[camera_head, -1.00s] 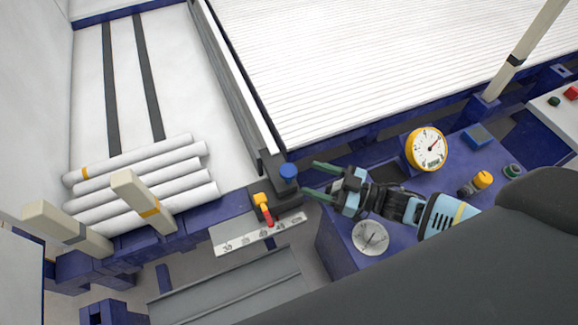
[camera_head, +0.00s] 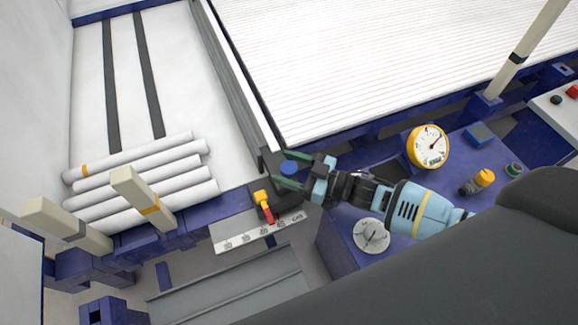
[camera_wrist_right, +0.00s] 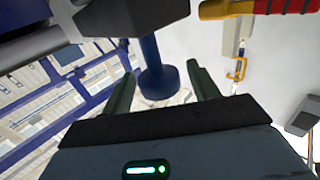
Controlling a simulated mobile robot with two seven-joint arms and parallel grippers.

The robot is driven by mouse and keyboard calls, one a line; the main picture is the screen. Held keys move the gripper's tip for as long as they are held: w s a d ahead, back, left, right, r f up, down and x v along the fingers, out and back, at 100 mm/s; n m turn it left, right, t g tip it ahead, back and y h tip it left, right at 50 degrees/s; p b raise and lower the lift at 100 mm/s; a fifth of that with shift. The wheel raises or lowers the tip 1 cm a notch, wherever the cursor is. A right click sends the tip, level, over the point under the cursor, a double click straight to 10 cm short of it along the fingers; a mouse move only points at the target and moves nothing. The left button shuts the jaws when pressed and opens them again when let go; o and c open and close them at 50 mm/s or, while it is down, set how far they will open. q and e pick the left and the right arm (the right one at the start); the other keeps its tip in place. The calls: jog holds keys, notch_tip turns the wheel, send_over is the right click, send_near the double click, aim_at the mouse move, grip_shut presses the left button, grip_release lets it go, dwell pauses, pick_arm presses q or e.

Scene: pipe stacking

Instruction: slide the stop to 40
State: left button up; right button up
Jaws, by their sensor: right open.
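The stop is a dark block (camera_head: 268,203) at the lower end of the grey rail, with a blue round knob (camera_head: 289,167) at its upper right. A yellow clip with a red pointer (camera_head: 269,216) sits on the block and points down onto a pale number scale (camera_head: 240,237). The pointer tip lies right of the scale's middle; its digits are too small to read surely. My right gripper (camera_head: 278,166) is open with its fingers on either side of the knob. In the right wrist view the knob (camera_wrist_right: 161,85) stands between the open fingers. My left gripper is not in view.
Several white pipes (camera_head: 150,175) lie on the white bed at left, behind cream posts (camera_head: 135,190). A yellow dial gauge (camera_head: 428,146) and a round silver disc (camera_head: 371,236) stand on the blue bench around my right arm. A grey trough (camera_head: 230,285) lies below the scale.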

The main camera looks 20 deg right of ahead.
jog(key=shift+c, duration=0.4)
grip_shut()
jog(key=a, duration=0.4)
jog(key=shift+s+a+p, duration=0.1)
jog(key=shift+a+p, duration=0.3)
jog(key=shift+a, duration=0.2)
jog(key=shift+d, duration=0.1)
jog(key=shift+o, duration=0.4)
grip_release()
